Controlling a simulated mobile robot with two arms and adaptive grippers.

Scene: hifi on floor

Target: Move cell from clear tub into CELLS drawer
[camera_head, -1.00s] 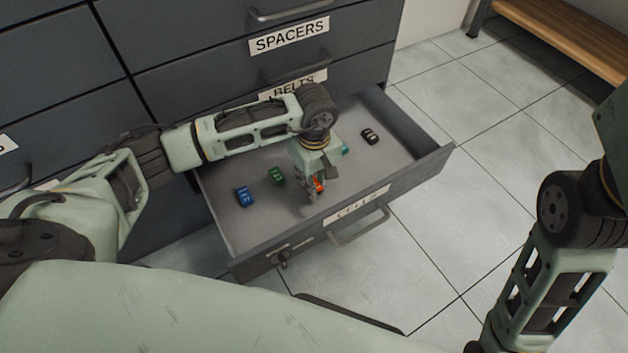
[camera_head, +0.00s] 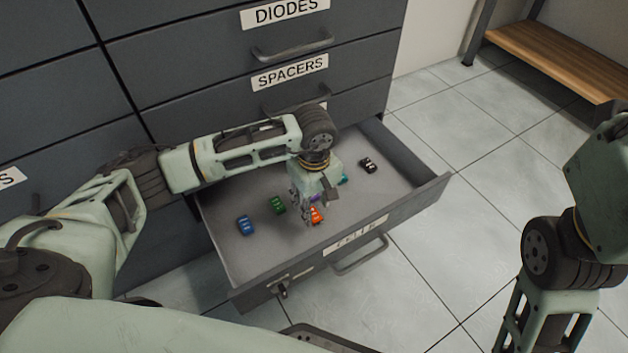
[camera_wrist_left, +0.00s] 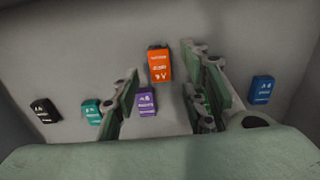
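The CELLS drawer (camera_head: 236,268) is pulled open. My left gripper (camera_head: 307,212) points down into it and is open and empty. An orange cell (camera_head: 315,215) is beside its fingers; in the left wrist view the orange cell (camera_wrist_left: 159,65) lies on the drawer floor between and beyond the open fingers (camera_wrist_left: 166,80). A purple cell (camera_wrist_left: 146,102) lies close to it. A blue cell (camera_head: 245,225), a green cell (camera_head: 278,205), a teal cell (camera_head: 343,179) and a black cell (camera_head: 368,165) also lie inside. The green one is mostly hidden by a finger in the wrist view. No clear tub shows. My right gripper is out of view.
The cabinet has closed drawers above, labelled SPACERS (camera_head: 290,73) and DIODES (camera_head: 285,11). A wooden bench (camera_head: 560,62) stands at the back right. The tiled floor (camera_head: 440,250) right of the drawer is clear. The drawer walls surround my left gripper.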

